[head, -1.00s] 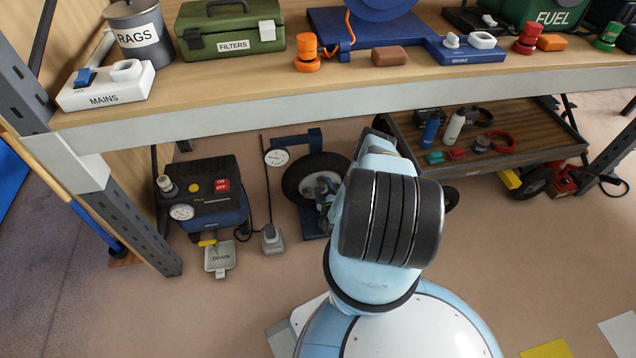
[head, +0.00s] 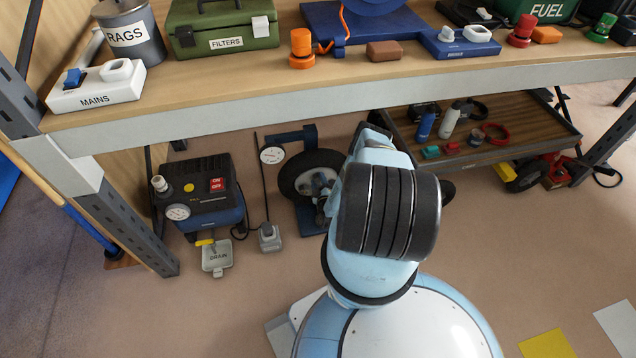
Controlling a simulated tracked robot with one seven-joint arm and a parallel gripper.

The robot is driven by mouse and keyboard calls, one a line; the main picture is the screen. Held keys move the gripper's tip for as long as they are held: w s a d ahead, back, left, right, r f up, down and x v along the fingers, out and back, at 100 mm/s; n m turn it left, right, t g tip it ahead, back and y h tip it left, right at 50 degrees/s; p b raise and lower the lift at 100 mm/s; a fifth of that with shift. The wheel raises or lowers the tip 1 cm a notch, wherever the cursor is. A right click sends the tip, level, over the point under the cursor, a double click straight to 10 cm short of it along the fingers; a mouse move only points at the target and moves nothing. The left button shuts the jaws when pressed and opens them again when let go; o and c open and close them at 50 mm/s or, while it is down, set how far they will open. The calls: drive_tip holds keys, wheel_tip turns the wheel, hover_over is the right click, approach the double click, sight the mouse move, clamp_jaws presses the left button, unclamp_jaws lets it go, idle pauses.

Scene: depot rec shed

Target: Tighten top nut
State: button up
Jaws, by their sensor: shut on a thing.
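A black-tyred wheel (head: 294,184) with a grey metal hub stands on a blue stand (head: 287,138) under the bench. My arm reaches down to it and covers its right side. My gripper (head: 323,207) shows only in part, at the right of the hub, past the edge of my forearm. It is shut on a small part there. The nuts are too small and too covered to tell apart, so I cannot see which one it is or how it is seated.
A dial gauge (head: 271,155) is close beside the tyre. The bench edge (head: 330,95) runs above. A low cart (head: 500,152) with bottles stands right.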

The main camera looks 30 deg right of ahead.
drive_tip(key=shift+a, duration=0.2)
drive_tip(key=shift+c, duration=0.4)
drive_tip(key=shift+f, duration=0.1)
drive_tip(key=shift+m, duration=0.3)
drive_tip(key=m, duration=0.3)
drive_tip(key=shift+m, duration=0.4)
drive_tip(key=m, duration=0.4)
drive_tip(key=shift+d+m, duration=0.15)
drive_tip(key=shift+m, duration=0.15)
drive_tip(key=m, duration=0.5)
drive_tip(key=shift+d, duration=0.15)
drive_tip(key=m, duration=0.4)
drive_tip(key=shift+d+m, duration=0.2)
drive_tip(key=shift+m, duration=0.2)
drive_tip(key=shift+s+d, duration=0.1)
drive_tip(key=shift+d, duration=0.05)
